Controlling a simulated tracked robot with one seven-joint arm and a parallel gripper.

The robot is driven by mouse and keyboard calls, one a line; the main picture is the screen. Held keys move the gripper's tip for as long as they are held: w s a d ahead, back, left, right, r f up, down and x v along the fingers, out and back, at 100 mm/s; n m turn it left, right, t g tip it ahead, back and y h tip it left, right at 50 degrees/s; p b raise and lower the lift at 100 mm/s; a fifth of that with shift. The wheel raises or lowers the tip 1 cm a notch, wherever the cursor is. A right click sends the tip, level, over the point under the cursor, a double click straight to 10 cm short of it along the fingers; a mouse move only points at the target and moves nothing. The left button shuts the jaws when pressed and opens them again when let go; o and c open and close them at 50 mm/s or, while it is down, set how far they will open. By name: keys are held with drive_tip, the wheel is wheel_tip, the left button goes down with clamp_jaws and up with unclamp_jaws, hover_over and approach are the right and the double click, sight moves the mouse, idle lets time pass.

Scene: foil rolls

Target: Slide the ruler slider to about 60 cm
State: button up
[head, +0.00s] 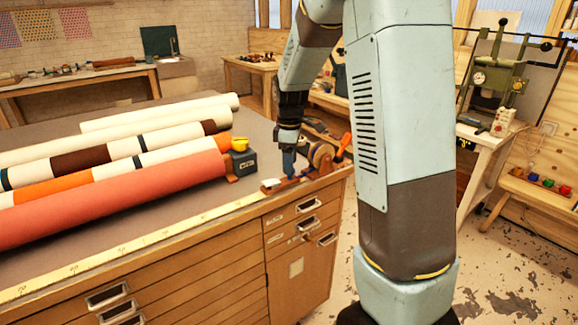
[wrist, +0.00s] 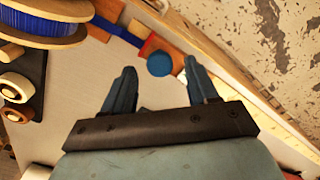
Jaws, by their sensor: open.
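The ruler (head: 150,237) is a pale yellow strip along the front edge of the grey worktable; in the wrist view a pale strip (wrist: 262,112) runs diagonally at the right. A round blue knob (wrist: 159,64) on a red and wooden piece beside that edge looks like the slider; its reading cannot be made out. My gripper (head: 289,175) points down near the table's right front corner. In the wrist view my gripper (wrist: 161,70) is open, with the knob between its fingertips. I cannot tell whether the fingers touch it. The head view hides the knob.
Several long rolls, including a coral one (head: 120,200), lie on the table's left. A dark box with a yellow top (head: 240,158) stands at their end.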

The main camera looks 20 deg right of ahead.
drive_tip(key=shift+f, duration=0.9)
clamp_jaws()
drive_tip(key=shift+a, duration=0.25)
drive_tip(key=shift+s+d, duration=0.1)
drive_tip(key=shift+d, duration=0.05)
